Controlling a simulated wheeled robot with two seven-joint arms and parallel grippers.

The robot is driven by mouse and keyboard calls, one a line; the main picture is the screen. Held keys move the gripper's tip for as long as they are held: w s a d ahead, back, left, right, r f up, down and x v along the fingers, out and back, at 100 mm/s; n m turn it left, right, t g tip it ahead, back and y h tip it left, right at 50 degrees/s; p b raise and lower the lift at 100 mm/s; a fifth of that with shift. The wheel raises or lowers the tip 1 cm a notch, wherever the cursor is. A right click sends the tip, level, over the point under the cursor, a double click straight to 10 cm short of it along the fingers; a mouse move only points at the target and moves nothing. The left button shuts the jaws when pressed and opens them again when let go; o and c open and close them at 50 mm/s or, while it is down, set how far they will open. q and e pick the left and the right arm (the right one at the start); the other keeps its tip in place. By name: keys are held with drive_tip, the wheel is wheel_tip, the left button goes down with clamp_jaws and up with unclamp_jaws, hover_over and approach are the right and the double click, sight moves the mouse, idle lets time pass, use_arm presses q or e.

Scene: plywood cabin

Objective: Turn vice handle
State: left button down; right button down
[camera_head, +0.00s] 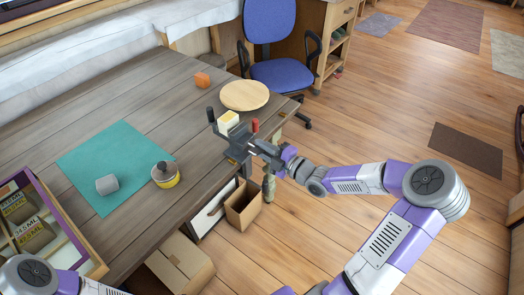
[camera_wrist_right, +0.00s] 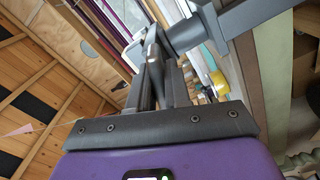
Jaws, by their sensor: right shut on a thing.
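The dark metal vice (camera_head: 238,148) is fixed at the right edge of the wooden table (camera_head: 130,85), with a white and yellow block (camera_head: 229,120) at its jaws. My right gripper (camera_head: 258,148) is at the vice's outer side, reaching in from the right. In the right wrist view, its fingers (camera_wrist_right: 160,80) are shut on the vice handle (camera_wrist_right: 152,52), a thin grey metal piece beside the vice's grey screw body (camera_wrist_right: 185,35). The fingers hide part of the handle. My left arm shows only at the bottom left corner; its gripper is out of view.
A blue chair (camera_head: 285,75) stands behind. An open cardboard box (camera_head: 243,205) is below the vice.

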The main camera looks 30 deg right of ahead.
drive_tip(key=shift+n+b, duration=0.4)
drive_tip(key=shift+n, duration=0.7)
drive_tip(key=shift+r, duration=0.1)
drive_tip(key=c, duration=1.2)
unclamp_jaws()
drive_tip(key=shift+o, duration=0.2)
drive_tip(key=shift+d, duration=0.1)
drive_tip(key=p+v, duration=0.2)
drive_tip(key=v, duration=0.5)
drive_tip(key=shift+s+p, duration=0.25)
drive_tip(key=shift+p, duration=0.05)
drive_tip(key=shift+w, duration=0.1)
